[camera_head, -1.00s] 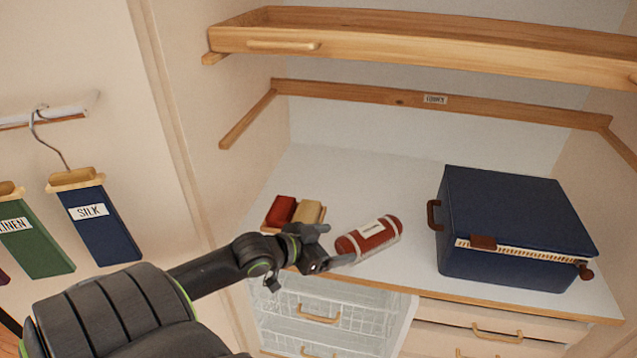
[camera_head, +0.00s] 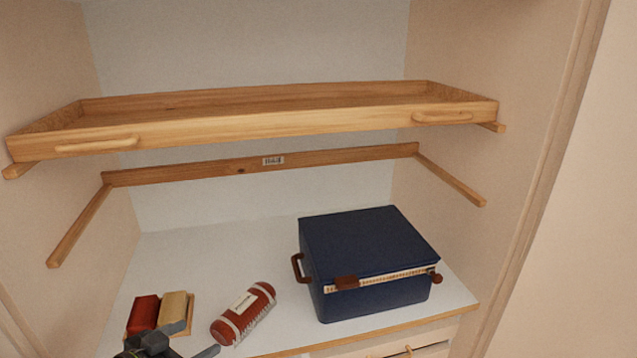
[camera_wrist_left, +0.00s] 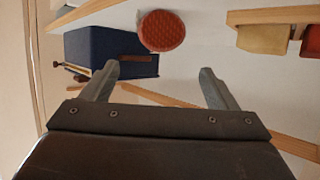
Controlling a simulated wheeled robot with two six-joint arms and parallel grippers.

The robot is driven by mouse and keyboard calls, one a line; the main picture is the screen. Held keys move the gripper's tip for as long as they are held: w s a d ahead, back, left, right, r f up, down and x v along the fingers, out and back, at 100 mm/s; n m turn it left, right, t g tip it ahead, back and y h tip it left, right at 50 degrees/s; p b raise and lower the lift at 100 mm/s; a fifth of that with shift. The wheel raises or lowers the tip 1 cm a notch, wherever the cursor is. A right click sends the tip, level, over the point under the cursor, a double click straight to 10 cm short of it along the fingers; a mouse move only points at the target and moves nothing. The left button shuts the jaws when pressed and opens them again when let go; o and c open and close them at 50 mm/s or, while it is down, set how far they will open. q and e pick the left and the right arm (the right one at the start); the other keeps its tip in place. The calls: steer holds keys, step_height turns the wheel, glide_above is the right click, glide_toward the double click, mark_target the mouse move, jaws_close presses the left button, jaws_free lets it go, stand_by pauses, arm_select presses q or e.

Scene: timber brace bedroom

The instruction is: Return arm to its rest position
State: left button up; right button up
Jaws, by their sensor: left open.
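My left gripper (camera_head: 192,340) shows at the bottom left of the head view, cut off by the lower edge. In the left wrist view its two fingers (camera_wrist_left: 160,85) are spread wide with nothing between them. A red roll with pale bands (camera_head: 244,313) lies on the white surface just beyond the gripper. The wrist view shows its round red end (camera_wrist_left: 162,31) beyond the fingertips, apart from them. My right gripper is in neither view.
A navy case (camera_head: 368,259) stands on the white surface (camera_head: 215,255) at right. Red and tan blocks (camera_head: 143,314) sit on a small wooden tray at left. A wooden shelf tray (camera_head: 250,124) spans above, with an empty support rail (camera_head: 240,170) below it.

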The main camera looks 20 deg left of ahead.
arm_select(q)
steer(key=s+d+f+n+g+y, duration=0.2)
steer(key=s+d+f+g+y, duration=0.25)
steer(key=s, duration=0.45)
steer(key=s+d+f+n+g+y, duration=0.1)
steer(key=s+d+f+g, duration=0.2)
steer(key=s+f+g, duration=0.5)
step_height(320, 180, down, 28)
steer(key=s+a+t+b, duration=0.2)
steer(key=b, duration=0.2)
steer(key=s+f+b, duration=0.1)
steer(key=s+f, duration=0.6)
steer(key=f, duration=0.2)
steer(key=s+d+f+g+h+b, duration=0.1)
steer(key=s+f+b, duration=0.1)
steer(key=s+f, duration=0.5)
step_height(320, 180, down, 3)
steer(key=shift+s+r, duration=0.1)
steer(key=shift+s, duration=0.1)
